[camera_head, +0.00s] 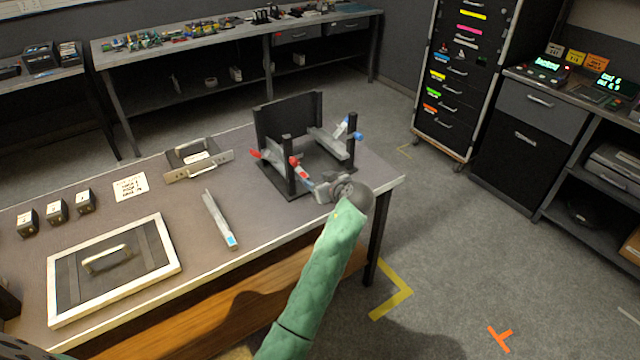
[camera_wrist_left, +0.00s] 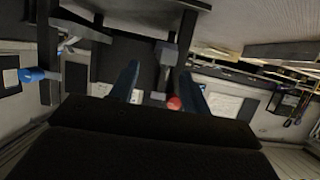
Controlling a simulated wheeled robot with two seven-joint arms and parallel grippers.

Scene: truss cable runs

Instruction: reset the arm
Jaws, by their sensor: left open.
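My left arm reaches in from the bottom of the head view to the front of a dark truss stand (camera_head: 262,128) on the table. My left gripper (camera_head: 318,184) is at the near side of the stand, close to a grey bar with red marks (camera_head: 293,161). In the left wrist view the two fingers (camera_wrist_left: 160,88) are apart, with a red-ended piece (camera_wrist_left: 173,103) near the right finger; I cannot tell whether they touch. A blue-ended piece (camera_wrist_left: 38,75) shows at the left. My right gripper is in neither view.
On the table (camera_head: 190,250) are a loose grey bar (camera_head: 218,218), a metal bracket tray (camera_head: 176,171), a framed panel with a handle (camera_head: 62,290) and several small dark blocks (camera_head: 57,210). A black drawer cabinet (camera_head: 445,120) stands beyond open floor at the right.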

